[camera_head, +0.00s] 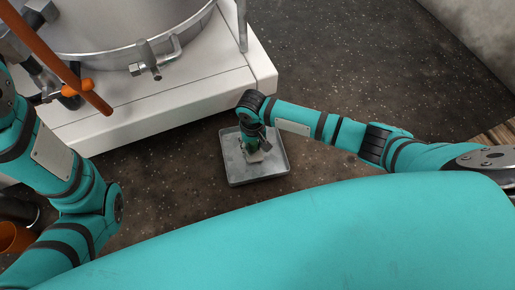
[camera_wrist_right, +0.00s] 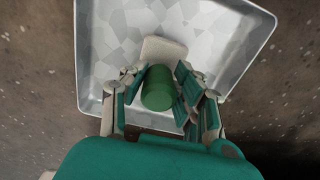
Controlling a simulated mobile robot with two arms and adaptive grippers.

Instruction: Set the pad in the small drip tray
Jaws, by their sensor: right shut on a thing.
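The small drip tray (camera_head: 278,170) is a square grey metal tray on the dark floor, in front of the white platform. In the right wrist view its speckled floor and raised rim (camera_wrist_right: 100,45) fill the upper part. My right gripper (camera_head: 255,150) points down inside the tray's outline. In the wrist view its fingers (camera_wrist_right: 160,92) close around a green cylinder (camera_wrist_right: 157,88), which looks like the grip of the pale beige pad (camera_wrist_right: 163,48). The pad shows just beyond the cylinder, over the tray floor; whether it touches the floor is unclear.
A large metal drum (camera_head: 110,35) with a tap (camera_head: 147,65) stands on the white platform (camera_head: 190,98) behind the tray. An orange bar (camera_head: 55,60) crosses the upper left. An orange container (camera_head: 14,238) stands at lower left. Floor right of the tray is clear.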

